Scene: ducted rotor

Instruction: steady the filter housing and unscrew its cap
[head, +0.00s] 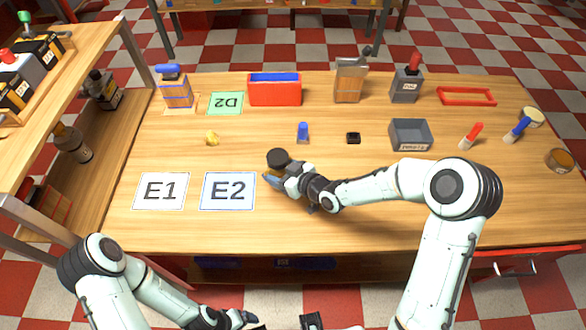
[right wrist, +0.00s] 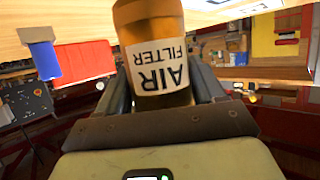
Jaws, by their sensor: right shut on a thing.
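The filter housing is an amber cylinder with a white label reading "AIR FILTER". In the head view its black cap (head: 277,156) shows on top, and the gripper mostly hides the body. In the right wrist view the housing (right wrist: 152,30) stands between the two fingers, its label upside down in the picture; the cap is out of that view. My right gripper (head: 274,177) is shut on the housing below the cap. I cannot tell whether its base touches the table. My left gripper (head: 245,319) is low at the bottom edge, in front of the table, away from the housing; its fingers are unclear.
Cards E1 (head: 160,191) and E2 (head: 228,191) lie left of the housing. Behind it stand a small blue item (head: 303,131), a black block (head: 353,138) and a grey bin (head: 410,134). A red bin (head: 274,91) is farther back.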

